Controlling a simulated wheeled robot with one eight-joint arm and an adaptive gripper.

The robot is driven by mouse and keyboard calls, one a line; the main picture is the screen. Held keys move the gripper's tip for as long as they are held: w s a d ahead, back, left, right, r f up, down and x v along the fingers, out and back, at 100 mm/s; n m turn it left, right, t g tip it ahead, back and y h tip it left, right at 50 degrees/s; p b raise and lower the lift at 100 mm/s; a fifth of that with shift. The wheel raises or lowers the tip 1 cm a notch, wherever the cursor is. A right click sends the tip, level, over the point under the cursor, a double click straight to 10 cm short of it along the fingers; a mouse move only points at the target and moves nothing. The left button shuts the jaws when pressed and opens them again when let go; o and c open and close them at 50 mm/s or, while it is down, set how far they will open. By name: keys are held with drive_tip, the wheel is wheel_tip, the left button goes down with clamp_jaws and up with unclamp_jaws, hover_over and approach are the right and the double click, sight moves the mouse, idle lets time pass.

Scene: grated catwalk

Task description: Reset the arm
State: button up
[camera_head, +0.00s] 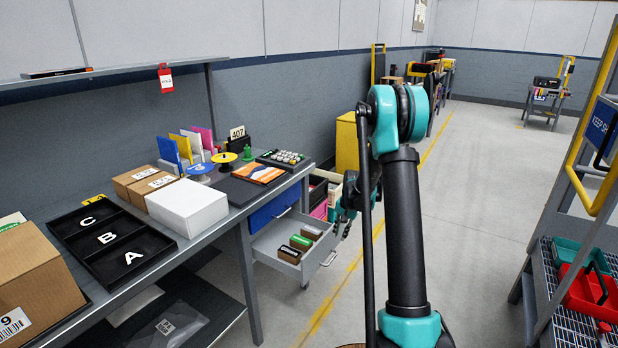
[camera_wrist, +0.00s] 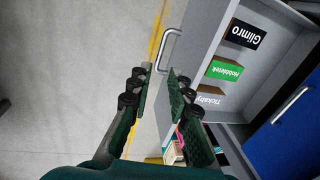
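My arm rises in the middle of the head view and bends down toward the workbench's right end. My gripper (camera_head: 345,205) is partly hidden behind the arm there, just right of an open grey drawer (camera_head: 270,243). In the wrist view my gripper (camera_wrist: 160,85) has its two fingers apart with nothing between them. The drawer's handle (camera_wrist: 170,50) is just beyond the fingertips, and a gap to it cannot be judged. Inside the drawer are a black Glimro box (camera_wrist: 244,35), a green Hubbletek box (camera_wrist: 225,71) and a brown Ticketry box (camera_wrist: 211,95).
The workbench (camera_head: 222,228) runs along the left, with a black letter tray (camera_head: 75,243), a white box (camera_head: 187,204) and cartons on it. A closed blue drawer (camera_head: 272,208) adjoins the open one. A yellow-railed cart (camera_head: 560,262) stands right. The floor between is clear.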

drive_tip(key=s+r+n+t, duration=0.1)
drive_tip(key=s+r+n, duration=0.1)
drive_tip(key=s+r, duration=0.5)
drive_tip(key=s+r+n, duration=0.1)
drive_tip(key=s+r, duration=0.3)
drive_tip(key=s, duration=0.7)
drive_tip(key=s+f+n+t+h, duration=0.1)
drive_tip(key=s+n, duration=0.2)
drive_tip(key=s, duration=1.5)
drive_tip(key=shift+s+t+h, duration=0.15)
drive_tip(key=shift+t+h, duration=0.15)
drive_tip(key=shift+t, duration=0.1)
drive_tip(key=shift+a+f, duration=0.1)
